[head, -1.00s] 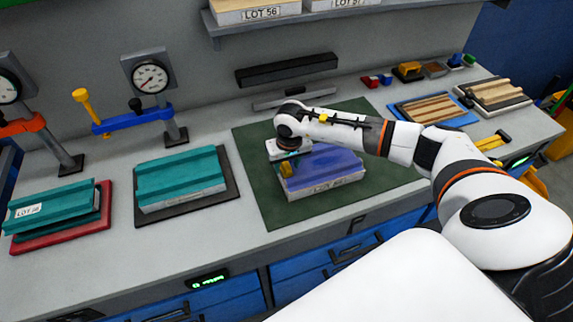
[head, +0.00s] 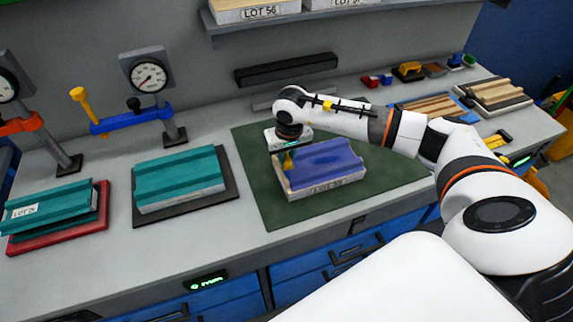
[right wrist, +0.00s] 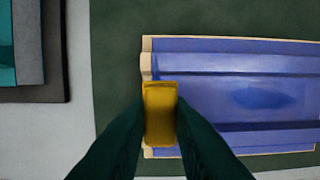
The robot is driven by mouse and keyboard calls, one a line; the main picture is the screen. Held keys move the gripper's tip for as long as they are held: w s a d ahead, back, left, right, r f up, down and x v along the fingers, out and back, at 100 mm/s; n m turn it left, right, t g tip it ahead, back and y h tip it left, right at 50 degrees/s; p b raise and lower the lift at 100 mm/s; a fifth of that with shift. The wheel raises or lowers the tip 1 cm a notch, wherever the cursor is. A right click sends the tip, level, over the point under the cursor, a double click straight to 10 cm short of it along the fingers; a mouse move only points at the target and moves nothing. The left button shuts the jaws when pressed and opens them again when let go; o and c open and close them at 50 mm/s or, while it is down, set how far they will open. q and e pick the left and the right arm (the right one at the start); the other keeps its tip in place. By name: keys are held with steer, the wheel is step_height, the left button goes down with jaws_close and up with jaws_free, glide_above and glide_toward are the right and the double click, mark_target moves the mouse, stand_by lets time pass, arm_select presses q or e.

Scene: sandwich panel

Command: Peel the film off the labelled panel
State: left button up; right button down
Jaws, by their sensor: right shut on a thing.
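The labelled panel (head: 325,190) lies on the green mat, its front side carrying a blurred lot label. A blue-purple film (head: 325,158) covers its ribbed top; in the right wrist view the film (right wrist: 240,95) reaches almost to the panel's pale left edge. My right gripper (head: 288,158) is over the panel's left end. In the right wrist view its dark fingers are shut on a yellow tab (right wrist: 159,114) at that edge. I cannot tell whether the film there is lifted. My left gripper is not in view.
The green mat (head: 265,195) has bare room around the panel. Left stand a teal panel (head: 180,175) on a dark mat and another teal panel (head: 50,208) on a red base. Gauge stands (head: 150,80) are behind. Wooden-ribbed panels (head: 435,108) lie right; a shelf (head: 290,18) hangs above.

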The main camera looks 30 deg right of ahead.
mark_target(287, 157)
step_height(287, 157, up, 6)
steer(key=shift+d+f+b, duration=0.1)
steer(key=shift+b, duration=0.7)
steer(key=shift+s+d+r+b, duration=0.1)
steer(key=shift+s+d+r, duration=0.2)
steer(key=shift+d, duration=0.5)
steer(key=shift+s+d+r+b, duration=0.15)
steer(key=shift+d+r, duration=0.25)
steer(key=shift+d, duration=0.45)
steer(key=shift+s+d+r+b, duration=0.1)
steer(key=shift+s+d+r, duration=0.2)
steer(key=shift+d, duration=0.5)
steer(key=shift+w, duration=0.1)
steer(key=s+d+r+b, duration=0.1)
steer(key=s+d, duration=0.2)
steer(key=d, duration=0.8)
steer(key=shift+d+r+b, duration=0.3)
steer(key=shift+d+b, duration=0.05)
steer(key=shift+b, duration=0.05)
steer(key=shift+r, duration=0.2)
